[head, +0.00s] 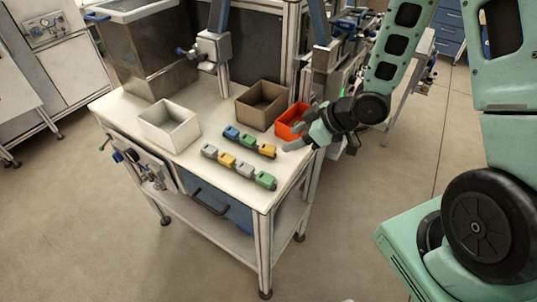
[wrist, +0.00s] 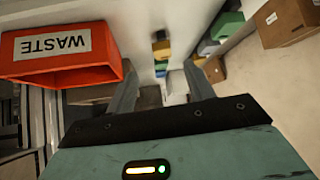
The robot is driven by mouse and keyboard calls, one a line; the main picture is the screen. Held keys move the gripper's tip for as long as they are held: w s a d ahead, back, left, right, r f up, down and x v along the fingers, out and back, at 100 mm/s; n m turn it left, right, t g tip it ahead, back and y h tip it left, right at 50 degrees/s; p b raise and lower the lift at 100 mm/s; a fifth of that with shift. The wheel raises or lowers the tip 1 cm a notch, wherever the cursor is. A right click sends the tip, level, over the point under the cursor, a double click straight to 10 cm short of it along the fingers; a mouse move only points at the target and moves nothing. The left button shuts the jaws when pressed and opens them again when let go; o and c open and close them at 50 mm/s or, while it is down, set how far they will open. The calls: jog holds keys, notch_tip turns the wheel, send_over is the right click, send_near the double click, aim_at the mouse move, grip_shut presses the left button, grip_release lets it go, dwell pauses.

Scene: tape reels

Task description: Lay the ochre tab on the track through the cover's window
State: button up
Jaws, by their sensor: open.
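In the head view, several small coloured blocks stand in two short rows on the white table. The far row has a blue block (head: 231,132), a green block (head: 248,141) and an ochre-yellow block (head: 267,150). The near row has grey pieces, a yellow-ochre block (head: 227,160) and a green block (head: 265,180). I cannot tell an ochre tab, a track or a cover's window apart at this size. My gripper (head: 296,146) is at the table's right side, right of the far row. In the wrist view my gripper (wrist: 166,78) is open, with nothing clearly held.
An orange bin (head: 291,123) labelled WASTE stands beside my gripper; it also shows in the wrist view (wrist: 108,73). A brown box (head: 250,113) and a white box (head: 155,132) stand farther left. Posts rise behind.

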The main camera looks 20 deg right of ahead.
aim_at(269, 148)
jog(key=shift+x, duration=1.05)
jog(key=shift+a+p+x, duration=0.2)
jog(key=shift+p+x, duration=0.75)
jog(key=shift+x, duration=1.65)
jog(key=shift+s+r, duration=0.1)
jog(key=c, duration=1.1)
jog(key=shift+r, duration=0.15)
jog(key=shift+c, duration=0.2)
